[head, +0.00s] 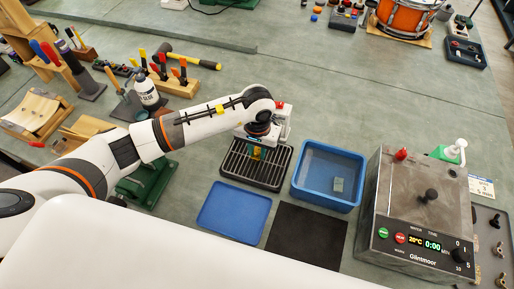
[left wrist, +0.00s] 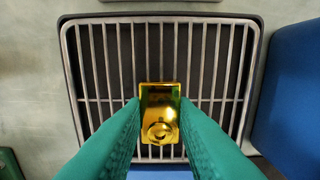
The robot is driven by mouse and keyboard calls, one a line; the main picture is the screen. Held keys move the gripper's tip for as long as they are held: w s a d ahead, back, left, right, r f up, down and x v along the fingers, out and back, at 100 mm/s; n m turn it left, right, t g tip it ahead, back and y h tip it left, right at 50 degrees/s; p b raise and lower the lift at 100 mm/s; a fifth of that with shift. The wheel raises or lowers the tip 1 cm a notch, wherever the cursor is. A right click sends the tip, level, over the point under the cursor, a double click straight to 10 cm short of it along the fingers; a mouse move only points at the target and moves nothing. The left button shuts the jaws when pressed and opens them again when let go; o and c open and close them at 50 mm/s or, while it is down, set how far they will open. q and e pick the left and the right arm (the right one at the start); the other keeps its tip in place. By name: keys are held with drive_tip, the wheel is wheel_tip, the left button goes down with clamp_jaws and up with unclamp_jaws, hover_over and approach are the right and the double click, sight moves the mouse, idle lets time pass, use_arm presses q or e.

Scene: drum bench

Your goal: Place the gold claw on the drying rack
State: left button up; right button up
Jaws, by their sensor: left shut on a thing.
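The gold claw (left wrist: 160,112) is a small shiny gold piece with a round hole or boss near its lower end. My left gripper (left wrist: 160,118) has green fingers shut on its two sides, directly over the drying rack. The drying rack (left wrist: 95,60) is a dark tray with metal bars, and it also shows in the head view (head: 240,172). In the head view my left gripper (head: 257,152) hangs over the rack's upper right part, with a bit of gold between its fingers. I cannot tell whether the claw touches the bars. My right gripper is not in view.
A blue tub (head: 314,200) stands right of the rack, with a small pale piece inside. A blue tray (head: 235,227) and a black mat (head: 306,243) lie in front. A grey Glintmoor machine (head: 376,215) stands at the right. Tool holders stand at the left.

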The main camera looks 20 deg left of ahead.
use_arm(q)
drive_tip(key=shift+f, duration=0.45)
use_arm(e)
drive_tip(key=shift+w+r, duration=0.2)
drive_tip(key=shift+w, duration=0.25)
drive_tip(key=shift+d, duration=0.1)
use_arm(q)
drive_tip(key=shift+f, duration=0.15)
drive_tip(key=o, duration=1)
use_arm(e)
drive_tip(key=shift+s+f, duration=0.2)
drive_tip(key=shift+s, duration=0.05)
